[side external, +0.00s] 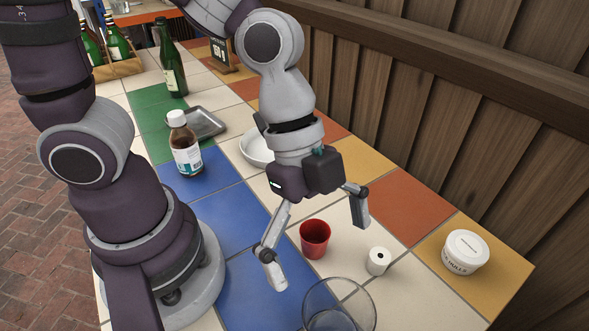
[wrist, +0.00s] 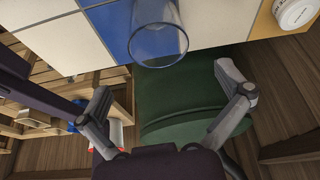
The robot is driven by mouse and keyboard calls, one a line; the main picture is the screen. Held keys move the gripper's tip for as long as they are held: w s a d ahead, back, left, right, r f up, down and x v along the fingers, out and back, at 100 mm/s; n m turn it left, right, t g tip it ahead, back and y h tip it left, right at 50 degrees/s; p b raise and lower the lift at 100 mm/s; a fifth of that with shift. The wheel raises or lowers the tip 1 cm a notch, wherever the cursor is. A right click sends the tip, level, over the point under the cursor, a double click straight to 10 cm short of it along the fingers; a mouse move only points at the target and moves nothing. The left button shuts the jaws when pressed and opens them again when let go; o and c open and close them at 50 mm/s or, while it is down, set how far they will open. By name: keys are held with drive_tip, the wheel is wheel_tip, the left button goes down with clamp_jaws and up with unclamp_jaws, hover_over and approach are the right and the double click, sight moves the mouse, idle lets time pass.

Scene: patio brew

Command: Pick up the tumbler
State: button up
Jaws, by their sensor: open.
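A clear glass tumbler (side external: 339,304) stands at the bottom edge of the side external view, partly cut off. In the wrist view the tumbler (wrist: 158,42) shows at the top centre, close to the table edge. My gripper (side external: 318,240) is open and empty, its two fingers spread wide above the table. In the wrist view the gripper's fingertips (wrist: 167,92) sit lower in the picture than the tumbler and are apart from it. A red cup (side external: 315,240) shows between the fingers in the side view; the gap between them and it is unclear.
A white roll (side external: 379,262) and a white lidded tub (side external: 466,252) stand right of the red cup. A brown bottle (side external: 184,145), a metal tray (side external: 207,123) and a white bowl (side external: 256,148) are farther back. A green seat (wrist: 190,105) lies beyond the table edge.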

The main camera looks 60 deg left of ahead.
drive_tip(key=x, duration=0.5)
hover_over(337, 319)
drive_tip(key=s+d, duration=0.1)
drive_tip(key=s, duration=0.1)
wheel_tip(337, 319, down, 5)
drive_tip(key=shift+d+f, duration=0.1)
drive_tip(key=c, duration=1.1)
